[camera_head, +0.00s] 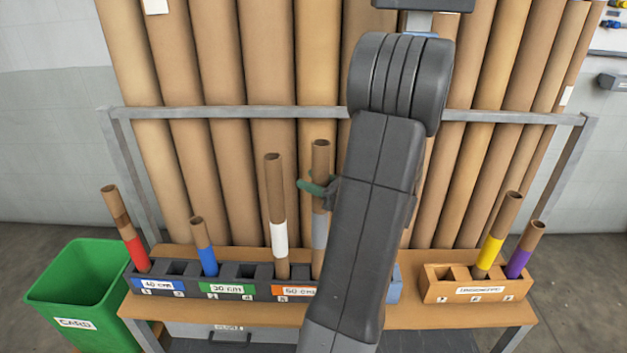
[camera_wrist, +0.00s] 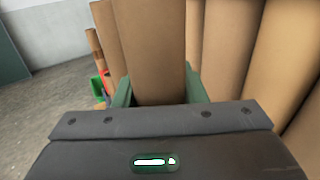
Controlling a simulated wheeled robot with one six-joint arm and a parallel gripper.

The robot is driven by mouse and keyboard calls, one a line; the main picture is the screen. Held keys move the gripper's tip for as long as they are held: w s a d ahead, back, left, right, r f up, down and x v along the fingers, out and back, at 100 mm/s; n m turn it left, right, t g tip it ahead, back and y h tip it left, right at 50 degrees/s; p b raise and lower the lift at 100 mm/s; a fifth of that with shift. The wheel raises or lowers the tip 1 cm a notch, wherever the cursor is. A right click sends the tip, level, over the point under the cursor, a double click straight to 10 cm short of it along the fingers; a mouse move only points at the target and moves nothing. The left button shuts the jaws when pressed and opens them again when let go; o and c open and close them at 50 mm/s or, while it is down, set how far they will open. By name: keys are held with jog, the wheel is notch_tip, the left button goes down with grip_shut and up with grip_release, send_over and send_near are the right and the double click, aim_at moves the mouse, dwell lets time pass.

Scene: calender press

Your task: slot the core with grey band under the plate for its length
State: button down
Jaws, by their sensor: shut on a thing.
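The core with the grey band (camera_head: 320,232) stands upright beside the white-banded core. My gripper (camera_head: 317,188) is shut on it above the band, its green fingers around the brown tube. In the wrist view the held core (camera_wrist: 158,50) fills the middle between the green fingers. Its lower end is at the right part of the block with the orange plate (camera_head: 296,291); I cannot tell whether it is inside a slot or just above it. Blocks with a blue plate (camera_head: 160,286) and a green plate (camera_head: 226,289) stand to the left. A blue block (camera_head: 394,286) is mostly hidden behind my arm.
Cores with red (camera_head: 136,253), blue (camera_head: 207,260) and white (camera_head: 279,236) bands stand in the dark blocks. An orange tray (camera_head: 432,291) at right holds yellow (camera_head: 488,252) and purple (camera_head: 518,260) banded cores. A green bin (camera_head: 60,294) is at left. Large tubes and a rail stand behind.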

jog(key=shift+f+b, duration=0.95)
jog(key=shift+f, duration=0.7)
jog(key=c, duration=0.8)
grip_release()
jog(key=shift+d, duration=0.1)
jog(key=p+v, duration=0.1)
jog(key=v, duration=1.2)
jog(key=shift+s+d, duration=0.2)
jog(key=shift+d, duration=0.05)
